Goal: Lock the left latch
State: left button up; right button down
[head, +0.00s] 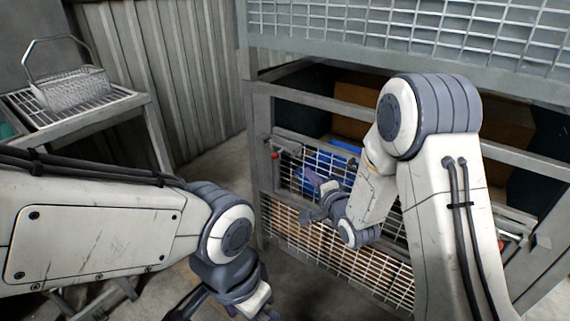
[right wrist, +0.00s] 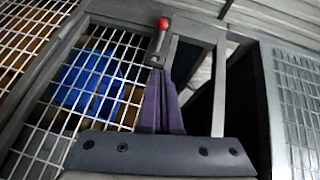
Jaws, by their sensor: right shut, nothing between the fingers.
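The left latch (head: 275,156) shows as a small red knob on a grey metal lever at the upper left corner of the mesh gate. In the right wrist view, the latch's red knob (right wrist: 163,23) stands just beyond my fingertips. My right gripper (head: 313,178) is in front of the gate, to the right of the latch. Its purple fingers (right wrist: 161,92) are together and empty, pointing toward the latch; I cannot tell whether they touch it. My left gripper (head: 225,304) is low in the head view, partly cut off by the bottom edge, so its fingers are unclear.
The mesh gate (head: 290,222) closes the front of a grey metal frame, with a blue object (head: 318,186) behind it. Another red knob (head: 502,246) shows at the gate's right side. A wire basket (head: 75,90) stands on a rack at the far left.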

jog(key=shift+w, duration=0.1)
jog(key=b, duration=0.2)
send_near(279, 153)
jog(key=w+d, duration=0.2)
jog(key=w, duration=0.2)
pick_arm(q)
notch_tip(279, 153, down, 2)
jog(key=shift+f, duration=0.1)
pick_arm(e)
jog(key=a, duration=0.3)
jog(key=shift+w+a+f, duration=0.3)
jog(key=shift+w+f, duration=0.1)
